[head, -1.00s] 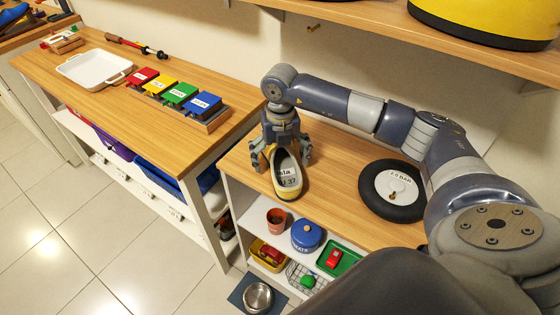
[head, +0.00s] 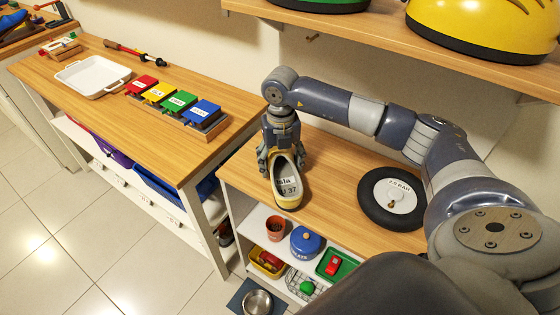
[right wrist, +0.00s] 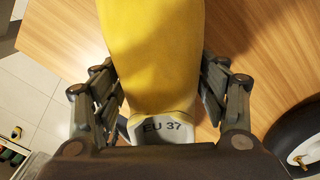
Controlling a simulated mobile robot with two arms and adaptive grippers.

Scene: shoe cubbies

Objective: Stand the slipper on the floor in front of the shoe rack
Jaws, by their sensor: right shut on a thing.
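The yellow slipper (head: 288,193) with a pale insole marked EU 37 is on the wooden top of the right-hand unit, near its front edge, toe toward the front. My right gripper (head: 281,163) is shut on its heel end, a finger on each side. In the right wrist view the slipper's yellow surface (right wrist: 150,45) fills the space between the fingers of the gripper (right wrist: 162,92). I cannot tell whether the slipper is lifted. The left gripper is out of view. Which unit is the shoe rack is unclear; the right-hand unit (head: 330,165) has open shelves below.
A wheel (head: 392,198) lies right of the slipper. Below are a terracotta pot (head: 276,228), a blue lidded pot (head: 306,241) and trays. A metal bowl (head: 257,302) sits on a mat on the floor. Tiled floor (head: 100,260) is clear at lower left.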

